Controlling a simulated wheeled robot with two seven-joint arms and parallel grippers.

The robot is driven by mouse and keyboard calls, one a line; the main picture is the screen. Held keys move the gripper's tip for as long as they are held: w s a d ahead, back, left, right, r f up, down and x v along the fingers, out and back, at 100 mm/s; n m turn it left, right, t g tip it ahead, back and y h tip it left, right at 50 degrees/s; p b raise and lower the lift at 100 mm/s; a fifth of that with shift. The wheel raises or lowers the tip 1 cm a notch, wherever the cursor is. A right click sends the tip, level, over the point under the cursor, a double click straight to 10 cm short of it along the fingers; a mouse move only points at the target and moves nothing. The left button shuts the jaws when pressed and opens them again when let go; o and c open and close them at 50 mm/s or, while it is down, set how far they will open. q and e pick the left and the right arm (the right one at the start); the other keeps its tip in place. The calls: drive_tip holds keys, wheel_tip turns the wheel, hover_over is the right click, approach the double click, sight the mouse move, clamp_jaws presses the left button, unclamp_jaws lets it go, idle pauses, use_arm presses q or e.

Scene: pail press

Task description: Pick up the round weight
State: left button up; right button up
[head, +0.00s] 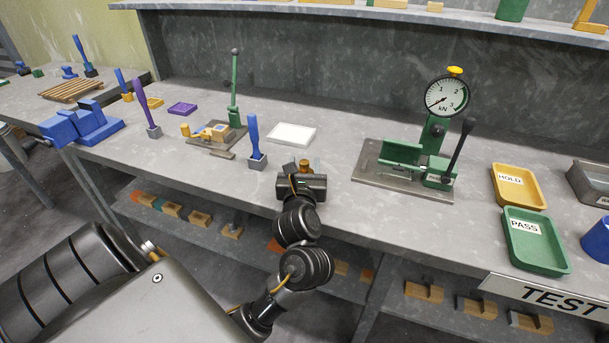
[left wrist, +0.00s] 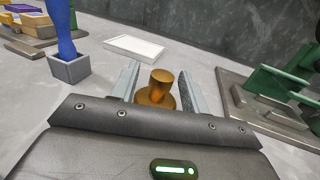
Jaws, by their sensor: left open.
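The round weight is a brass-coloured piece with a short upright cylinder on a wider round base; it stands on the grey bench in the left wrist view (left wrist: 160,92). In the head view only its top (head: 304,164) shows, just beyond my left gripper (head: 300,171). My left gripper is open, and in the left wrist view its two fingers (left wrist: 160,84) stand on either side of the weight. Gaps show between the fingers and the upper part. The near edge of the base is hidden by the gripper body. My right gripper is not in view.
A blue-handled tool in a grey block (head: 257,158) and a white tray (head: 292,134) stand nearby. A green press with a dial gauge (head: 446,96) is to the right, then a yellow HOLD tray (head: 519,187) and a green PASS tray (head: 536,241).

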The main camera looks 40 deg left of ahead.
sight(304, 161)
use_arm(q)
drive_tip(key=shift+c, duration=0.4)
clamp_jaws()
drive_tip(key=shift+r, duration=0.15)
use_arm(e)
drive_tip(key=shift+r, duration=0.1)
